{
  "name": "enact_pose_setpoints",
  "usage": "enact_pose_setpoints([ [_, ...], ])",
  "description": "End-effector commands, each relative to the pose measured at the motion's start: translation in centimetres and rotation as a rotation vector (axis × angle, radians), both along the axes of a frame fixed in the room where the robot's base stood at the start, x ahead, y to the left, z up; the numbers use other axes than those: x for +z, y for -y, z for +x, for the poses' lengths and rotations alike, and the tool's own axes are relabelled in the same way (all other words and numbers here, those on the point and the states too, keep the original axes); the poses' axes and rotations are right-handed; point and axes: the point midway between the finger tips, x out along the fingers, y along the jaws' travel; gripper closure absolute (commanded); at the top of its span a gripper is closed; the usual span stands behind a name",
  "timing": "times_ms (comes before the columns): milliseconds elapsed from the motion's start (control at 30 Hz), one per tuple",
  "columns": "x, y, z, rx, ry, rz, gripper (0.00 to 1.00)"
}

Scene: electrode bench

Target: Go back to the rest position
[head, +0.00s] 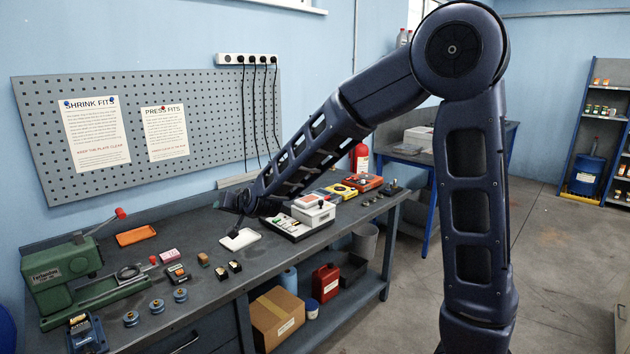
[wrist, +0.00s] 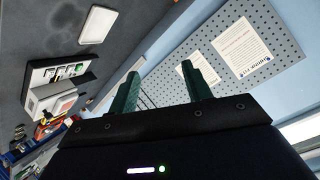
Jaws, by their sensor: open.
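My gripper (wrist: 163,90) shows in the wrist view with its two green fingers spread apart and nothing between them. In the head view my gripper (head: 222,205) is held above the bench, just left of and above a white tray (head: 240,240). The fingers are small and partly dark there. My arm is raised and bent, reaching from the right side over the bench. The wrist view is tilted, with the pegboard beyond the fingers.
The grey bench (head: 215,275) carries a green press (head: 65,270) at left, an orange tray (head: 136,236), several small parts, and a white boxed device (head: 314,211) under my forearm. A pegboard (head: 215,120) stands behind. Floor (head: 555,260) at right is clear.

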Motion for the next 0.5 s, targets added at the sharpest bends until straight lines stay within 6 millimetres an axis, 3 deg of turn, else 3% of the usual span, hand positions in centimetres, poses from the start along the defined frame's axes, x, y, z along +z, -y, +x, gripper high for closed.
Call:
enact_pose_setpoints([
  [33,1.0,2.4,0.8,-0.01,-0.005,-0.016,0.51],
  [233,3.4,11.0,2.3,-0.028,-0.042,-0.109,0.51],
  [500,5.5,22.9,1.4,-0.067,-0.108,-0.242,0.51],
])
